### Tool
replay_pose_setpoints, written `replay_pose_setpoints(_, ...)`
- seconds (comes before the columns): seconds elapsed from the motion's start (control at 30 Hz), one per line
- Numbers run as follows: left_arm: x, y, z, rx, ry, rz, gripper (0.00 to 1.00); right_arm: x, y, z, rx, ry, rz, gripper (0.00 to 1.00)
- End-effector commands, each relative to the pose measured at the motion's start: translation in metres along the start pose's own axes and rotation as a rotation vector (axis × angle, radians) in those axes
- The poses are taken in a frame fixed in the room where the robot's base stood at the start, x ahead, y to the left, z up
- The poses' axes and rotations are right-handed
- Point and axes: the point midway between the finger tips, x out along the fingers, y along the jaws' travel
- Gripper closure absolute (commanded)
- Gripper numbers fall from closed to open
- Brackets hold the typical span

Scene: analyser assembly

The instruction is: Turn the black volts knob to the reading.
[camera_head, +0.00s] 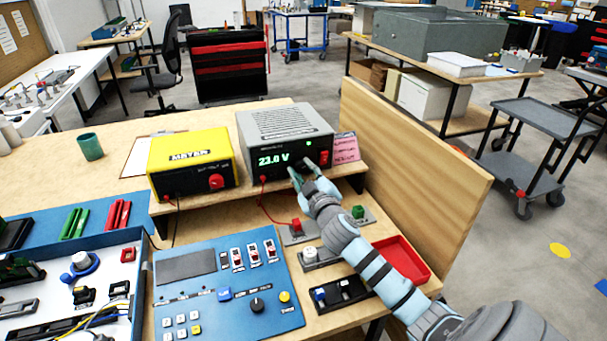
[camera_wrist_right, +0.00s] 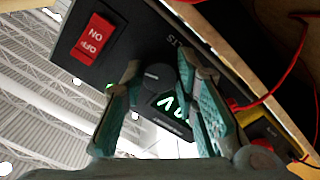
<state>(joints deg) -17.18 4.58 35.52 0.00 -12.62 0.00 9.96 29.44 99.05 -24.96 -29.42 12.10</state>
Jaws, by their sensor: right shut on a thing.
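The grey power supply (camera_head: 286,132) stands on the raised shelf, and its green display (camera_head: 273,160) shows 23.0 V. My right gripper (camera_head: 303,168) reaches its front panel just right of the display. In the right wrist view, the black volts knob (camera_wrist_right: 158,76) sits between the two green fingers of my right gripper, which is shut on it. In the head view the fingers hide most of the knob. A red on/off switch (camera_wrist_right: 93,38) is beside the knob. My left gripper is not in view.
A pink note (camera_head: 345,148) stands right of the supply, its writing too small to read. A yellow meter (camera_head: 192,160) stands at its left. A red lead (camera_head: 266,208) hangs from the supply. Below are a blue panel (camera_head: 215,318) and a red tray (camera_head: 410,266).

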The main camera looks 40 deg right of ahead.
Motion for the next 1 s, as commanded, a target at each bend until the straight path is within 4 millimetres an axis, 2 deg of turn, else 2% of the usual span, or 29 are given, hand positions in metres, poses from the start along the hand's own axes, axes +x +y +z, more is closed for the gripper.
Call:
replay_pose_setpoints(0.3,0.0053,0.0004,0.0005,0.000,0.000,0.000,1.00,-0.0006,-0.0028,0.0034,0.134,-0.007,-0.003,1.00)
replay_pose_setpoints(0.83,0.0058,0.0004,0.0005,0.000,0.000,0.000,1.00,-0.0007,-0.0029,0.0037,0.160,-0.009,-0.004,1.00)
replay_pose_setpoints(0.87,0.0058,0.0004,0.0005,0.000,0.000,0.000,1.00,-0.0007,-0.0029,0.0038,0.160,-0.010,-0.004,0.70)
replay_pose_setpoints(0.97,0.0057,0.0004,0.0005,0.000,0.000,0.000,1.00,-0.0005,-0.0025,0.0032,0.159,-0.008,-0.003,0.54)
replay_pose_setpoints(1.0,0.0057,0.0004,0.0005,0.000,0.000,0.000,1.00,-0.0005,-0.0023,0.0028,0.159,-0.007,-0.003,0.53)
